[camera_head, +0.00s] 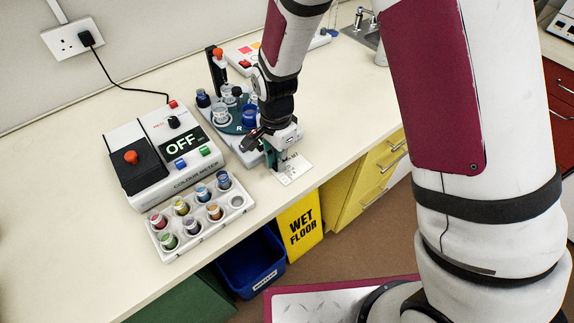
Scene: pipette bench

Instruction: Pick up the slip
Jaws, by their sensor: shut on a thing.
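The slip (297,173) is a small white card with dark printing near the front edge of the bench, below and right of my gripper. My gripper (276,166) points down at the slip's left side, and its fingers are shut on it. The fingertips partly cover the slip's left end. Whether the slip is lifted off the bench top is too small to tell.
A colour meter (160,150) reading "OFF" stands left on the bench (60,200). A white rack (237,202) of coloured vials sits before it. A green carousel with jars (221,115) is behind my gripper. A yellow "WET FLOOR" sign (300,226) and blue bin (250,268) stand below.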

